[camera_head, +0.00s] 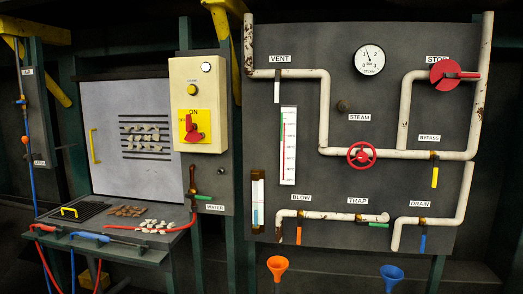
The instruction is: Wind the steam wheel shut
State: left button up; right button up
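The steam wheel is a small red handwheel (361,154) on the white pipe of the grey panel, right of centre. The STEAM label (359,117) sits just above it. I cannot tell from this view how far the wheel is wound. The round steam gauge (370,59) is above, its needle pointing up and slightly left. Neither of my grippers is in view, and nothing touches the wheel.
A red STOP lever (454,74) is at the panel's upper right. A yellow bypass handle (435,177) is right of the wheel, with a green trap handle (378,225) below. An orange funnel (277,267) and blue funnel (391,277) are under the panel.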

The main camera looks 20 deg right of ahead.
aim_at(362, 157)
jog(key=z, duration=0.05)
jog(key=i, duration=1.55)
jog(key=z, duration=1.45)
jog(key=i, duration=0.7)
jog(key=z, duration=0.8)
